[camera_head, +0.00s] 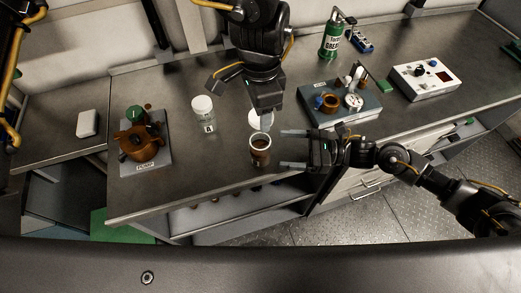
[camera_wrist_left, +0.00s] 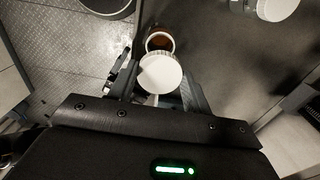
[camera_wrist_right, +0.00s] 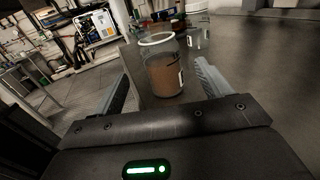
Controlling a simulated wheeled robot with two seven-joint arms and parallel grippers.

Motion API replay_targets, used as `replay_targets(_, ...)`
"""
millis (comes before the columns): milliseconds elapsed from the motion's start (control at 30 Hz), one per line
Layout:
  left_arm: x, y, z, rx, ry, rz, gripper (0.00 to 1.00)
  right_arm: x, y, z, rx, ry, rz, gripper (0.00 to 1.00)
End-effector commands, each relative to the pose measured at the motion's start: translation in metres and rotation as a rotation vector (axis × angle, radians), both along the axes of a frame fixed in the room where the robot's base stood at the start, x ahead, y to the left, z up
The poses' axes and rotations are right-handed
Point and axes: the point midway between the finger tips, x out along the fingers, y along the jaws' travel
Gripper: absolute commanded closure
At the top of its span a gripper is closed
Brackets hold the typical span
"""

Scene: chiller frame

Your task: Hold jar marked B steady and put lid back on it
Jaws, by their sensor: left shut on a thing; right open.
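The open jar (camera_head: 260,157) with brown contents stands upright near the counter's front edge. Its label is only partly visible in the right wrist view (camera_wrist_right: 164,75), and I cannot read the letter. In the left wrist view the lid partly overlaps the open jar mouth (camera_wrist_left: 160,42). My right gripper (camera_head: 285,149) is open, low at the jar's right, its fingers pointing toward the jar.
A lidded jar marked A (camera_head: 204,115) stands to the left. A pump unit (camera_head: 139,145) is at far left. A grey-blue fixture board (camera_head: 345,108), a white control box (camera_head: 426,78) and a green bottle (camera_head: 330,42) are to the right. Counter around the jar is clear.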

Motion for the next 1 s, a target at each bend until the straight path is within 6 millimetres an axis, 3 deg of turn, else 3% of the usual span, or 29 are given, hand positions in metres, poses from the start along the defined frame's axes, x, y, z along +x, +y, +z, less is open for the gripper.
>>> replay_targets(300, 0.0, 0.0, 0.0, 0.0, 0.0, 0.0, 0.72, 0.005, 0.059, 0.001, 0.002, 0.0, 0.0, 0.22)
replay_targets(500, 0.0, 0.0, 0.0, 0.0, 0.0, 0.0, 0.72, 0.007, 0.084, 0.001, 0.001, 0.0, 0.0, 0.22)
replay_targets(1000, 0.0, 0.0, 0.0, 0.0, 0.0, 0.0, 0.72, 0.008, 0.095, 0.0, -0.001, -0.001, -0.001, 0.22)
